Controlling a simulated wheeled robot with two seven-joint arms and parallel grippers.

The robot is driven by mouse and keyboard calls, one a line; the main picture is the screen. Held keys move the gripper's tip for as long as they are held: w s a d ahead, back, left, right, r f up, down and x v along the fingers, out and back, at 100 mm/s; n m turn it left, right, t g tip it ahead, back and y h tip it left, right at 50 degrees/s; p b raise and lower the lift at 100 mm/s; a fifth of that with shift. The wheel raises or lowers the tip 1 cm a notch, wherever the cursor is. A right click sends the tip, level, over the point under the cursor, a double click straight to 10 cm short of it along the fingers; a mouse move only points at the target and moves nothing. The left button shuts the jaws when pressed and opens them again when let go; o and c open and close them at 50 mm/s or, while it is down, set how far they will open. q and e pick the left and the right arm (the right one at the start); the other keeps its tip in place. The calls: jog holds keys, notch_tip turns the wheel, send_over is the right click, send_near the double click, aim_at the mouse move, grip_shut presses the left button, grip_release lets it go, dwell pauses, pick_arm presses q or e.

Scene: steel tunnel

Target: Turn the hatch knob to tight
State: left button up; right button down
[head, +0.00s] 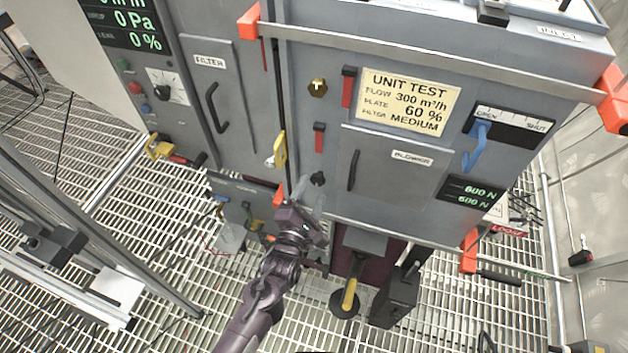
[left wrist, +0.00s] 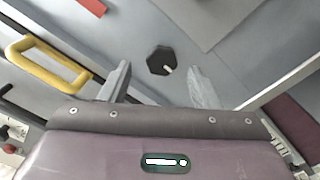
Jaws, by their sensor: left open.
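A black faceted knob (head: 318,178) sits on the grey unit's front, low and left of the blower door. In the left wrist view the knob (left wrist: 161,60) is dark with a short white mark at its lower right. My left gripper (head: 309,189) is just in front of it in the head view. In the left wrist view the gripper (left wrist: 158,72) is open, with one finger on each side of the knob and gaps on both sides. No tight label is readable near the knob. My right gripper is not in view.
A yellow handle (left wrist: 48,62) is left of the fingers in the wrist view. The blower door (head: 391,172), a brass knob (head: 318,88) and a blue lever (head: 477,143) are on the same unit. A yellow-handled item (head: 348,296) stands below. Grating floor surrounds the unit.

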aim_at(317, 182)
pick_arm(q)
jog(key=x, duration=0.2)
jog(key=shift+w+d, duration=0.35)
jog(key=shift+w, duration=0.35)
jog(key=c, duration=1)
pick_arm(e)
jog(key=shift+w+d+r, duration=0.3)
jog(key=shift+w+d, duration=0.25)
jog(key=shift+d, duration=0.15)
